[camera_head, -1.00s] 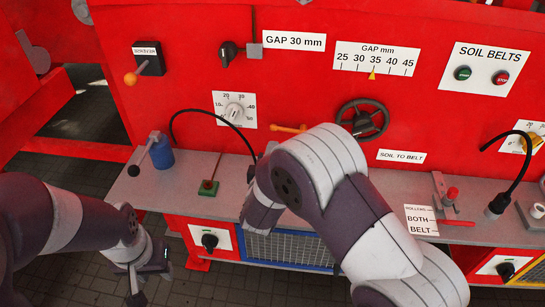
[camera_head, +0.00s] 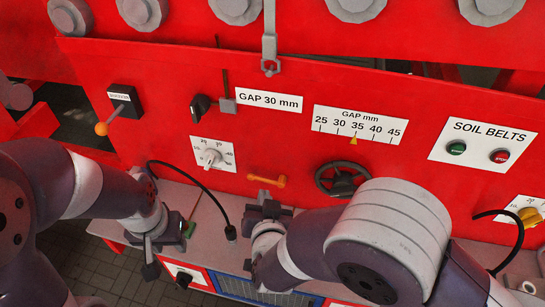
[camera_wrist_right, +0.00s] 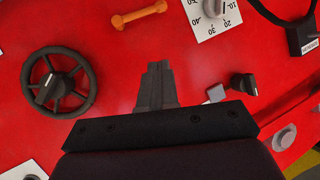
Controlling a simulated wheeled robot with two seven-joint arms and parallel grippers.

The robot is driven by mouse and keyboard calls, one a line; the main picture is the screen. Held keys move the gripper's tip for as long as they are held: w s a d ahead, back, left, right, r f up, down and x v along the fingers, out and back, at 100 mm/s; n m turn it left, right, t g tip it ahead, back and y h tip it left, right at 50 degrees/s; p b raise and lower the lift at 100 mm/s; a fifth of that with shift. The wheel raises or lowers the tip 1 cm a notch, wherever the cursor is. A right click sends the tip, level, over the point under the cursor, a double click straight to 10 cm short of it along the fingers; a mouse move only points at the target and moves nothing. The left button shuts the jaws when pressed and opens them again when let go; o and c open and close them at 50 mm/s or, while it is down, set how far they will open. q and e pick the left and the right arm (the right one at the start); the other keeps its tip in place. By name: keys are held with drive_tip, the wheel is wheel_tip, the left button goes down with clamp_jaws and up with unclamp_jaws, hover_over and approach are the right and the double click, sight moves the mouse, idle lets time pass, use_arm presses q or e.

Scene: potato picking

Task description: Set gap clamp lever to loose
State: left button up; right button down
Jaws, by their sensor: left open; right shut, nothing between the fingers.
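The orange lever (camera_head: 266,181), which I take to be the gap clamp lever, lies nearly level on the red panel, left of the handwheel (camera_head: 341,179). It also shows at the top of the right wrist view (camera_wrist_right: 139,17), where the panel appears upside down. My right gripper (camera_head: 264,200) is just below the lever in the head view, shut and empty. In the right wrist view its closed fingers (camera_wrist_right: 157,78) point at bare panel between lever and handwheel, apart from both. My left gripper (camera_head: 166,243) is open and empty at the bench's left side.
A scale marked GAP mm (camera_head: 359,125) sits above the handwheel. A white dial (camera_head: 212,155) is left of the lever, and a black knob (camera_head: 199,106) is above it. A black cable (camera_head: 205,187) curves down to the grey bench near my right gripper.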

drive_tip(key=w+d+f+m, duration=0.1)
drive_tip(key=w+d+m, duration=0.1)
drive_tip(key=m, duration=0.3)
drive_tip(key=p, duration=0.2)
hover_over(254, 177)
drive_tip(key=s+d, duration=0.3)
drive_tip(key=s, duration=0.1)
wheel_tip(254, 177, down, 4)
use_arm(q)
drive_tip(key=shift+w+d+r+b, duration=0.2)
drive_tip(key=shift+d+r+b, duration=0.15)
drive_tip(key=shift+r, duration=0.2)
use_arm(e)
drive_tip(key=a+f, duration=0.1)
drive_tip(key=w+a+f, duration=0.1)
drive_tip(key=a+f, duration=0.1)
drive_tip(key=shift+w+f, duration=0.25)
drive_tip(key=shift+f, duration=0.1)
use_arm(q)
drive_tip(key=shift+a, duration=0.1)
